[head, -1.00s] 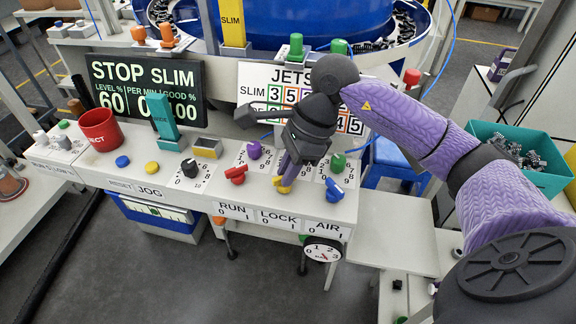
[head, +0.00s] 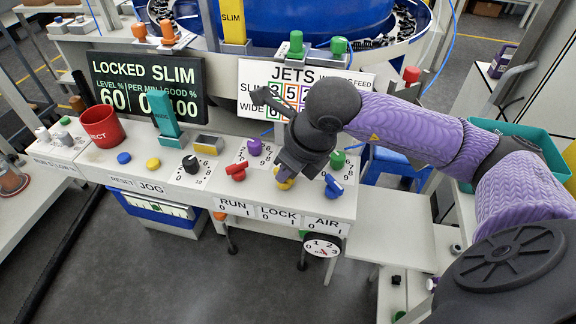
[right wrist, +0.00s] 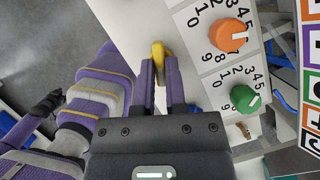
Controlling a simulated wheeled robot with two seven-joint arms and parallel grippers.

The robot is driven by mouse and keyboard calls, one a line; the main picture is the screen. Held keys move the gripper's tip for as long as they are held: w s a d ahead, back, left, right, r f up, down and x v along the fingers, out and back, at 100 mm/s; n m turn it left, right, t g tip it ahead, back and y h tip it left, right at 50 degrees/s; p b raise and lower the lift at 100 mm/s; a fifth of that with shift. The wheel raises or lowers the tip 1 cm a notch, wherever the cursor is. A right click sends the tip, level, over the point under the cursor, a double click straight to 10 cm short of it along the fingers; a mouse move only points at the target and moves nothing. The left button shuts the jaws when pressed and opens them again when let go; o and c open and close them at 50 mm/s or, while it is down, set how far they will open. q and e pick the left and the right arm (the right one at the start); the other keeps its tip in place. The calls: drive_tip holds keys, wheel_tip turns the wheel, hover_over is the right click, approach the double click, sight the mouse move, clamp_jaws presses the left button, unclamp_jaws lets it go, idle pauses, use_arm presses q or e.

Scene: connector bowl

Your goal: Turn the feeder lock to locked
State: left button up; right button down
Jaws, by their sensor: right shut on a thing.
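The feeder lock is a yellow knob (head: 284,184) above the LOCK 0–1 label (head: 278,216), on the front of the white console. My right gripper (head: 284,175) comes down over it and hides part of it. In the right wrist view the yellow knob (right wrist: 159,50) sits between the two purple fingers, and the gripper (right wrist: 162,72) is shut on it. The knob's exact pointing is hard to read under the fingers. The dark display (head: 148,88) reads LOCKED SLIM. My left gripper does not show in the head view.
The red RUN knob (head: 237,171) and blue AIR knob (head: 333,186) stand close on either side. Behind are dials with purple (head: 254,147) and green (head: 338,159) knobs; an orange one (right wrist: 229,35) shows in the wrist view. A red cup (head: 101,126) stands left.

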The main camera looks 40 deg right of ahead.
drive_tip(key=shift+m+h, duration=0.3)
drive_tip(key=shift+m, duration=0.6)
drive_tip(key=shift+a+m, duration=0.1)
drive_tip(key=shift+m, duration=0.5)
drive_tip(key=shift+m+h, duration=0.5)
drive_tip(key=shift+m, duration=0.5)
drive_tip(key=c, duration=0.7)
unclamp_jaws()
